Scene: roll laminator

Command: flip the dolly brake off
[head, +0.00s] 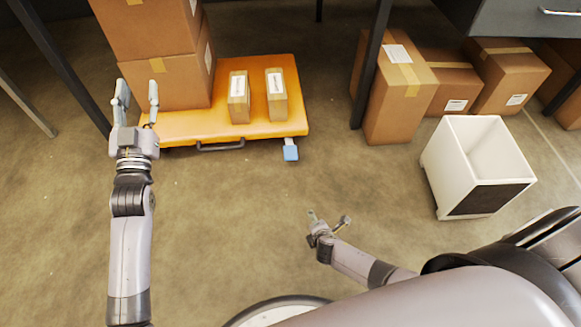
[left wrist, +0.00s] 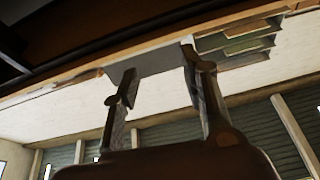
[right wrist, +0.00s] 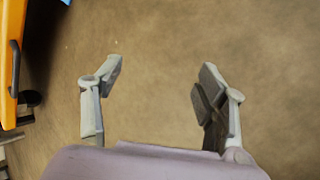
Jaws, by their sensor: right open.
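The orange dolly (head: 220,125) stands on the floor at the upper left of the head view, with a dark handle (head: 220,146) on its near edge. The blue brake pedal (head: 291,153) sticks out from under its near right corner. A blue bit at the top of the right wrist view is probably this pedal (right wrist: 66,2). My left gripper (head: 138,92) is open and empty, in front of the dolly's left end in the head view. My right gripper (head: 329,218) is open and empty, below and right of the pedal; its fingers (right wrist: 160,80) have bare floor beyond them.
Large cartons (head: 165,80) and two small boxes (head: 238,98) (head: 276,95) ride on the dolly. A white bin (head: 475,165) stands at the right. More cartons (head: 400,95) sit under a table with dark legs (head: 371,65). The floor between dolly and bin is clear.

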